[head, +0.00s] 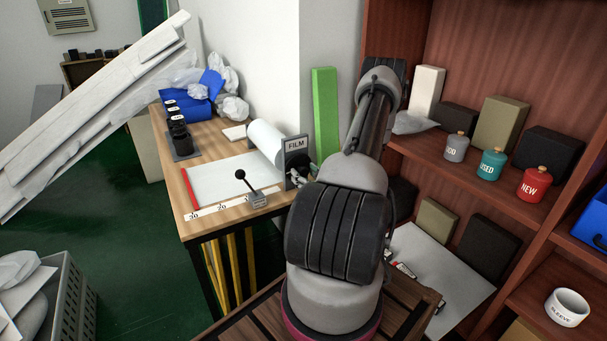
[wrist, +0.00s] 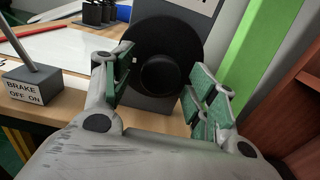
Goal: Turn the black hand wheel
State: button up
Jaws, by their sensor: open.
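The black hand wheel (wrist: 180,38) is a dark disc with a round hub in its middle, on the grey stand at the table's edge in the wrist view. My gripper (wrist: 161,76) is open, with one green-padded finger to the left of the hub and the other to its right, in front of the lower part of the wheel. I cannot tell whether either finger touches it. In the head view my gripper (head: 299,176) is small beside the grey FILM stand (head: 296,149), and the wheel cannot be made out clearly.
A brake lever box (wrist: 36,86) marked OFF and ON stands left of my gripper. A white film roll (head: 266,142) lies behind the lever. A green post (head: 325,113) and a wooden shelf with several boxes and labelled bottles (head: 534,184) stand to the right.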

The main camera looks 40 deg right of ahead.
jog(key=shift+w+d, duration=0.15)
jog(key=shift+w, duration=0.5)
jog(key=shift+c, duration=0.2)
jog(key=c, duration=1)
jog(key=m, duration=0.5)
jog(key=o, duration=1)
jog(key=shift+o, duration=0.2)
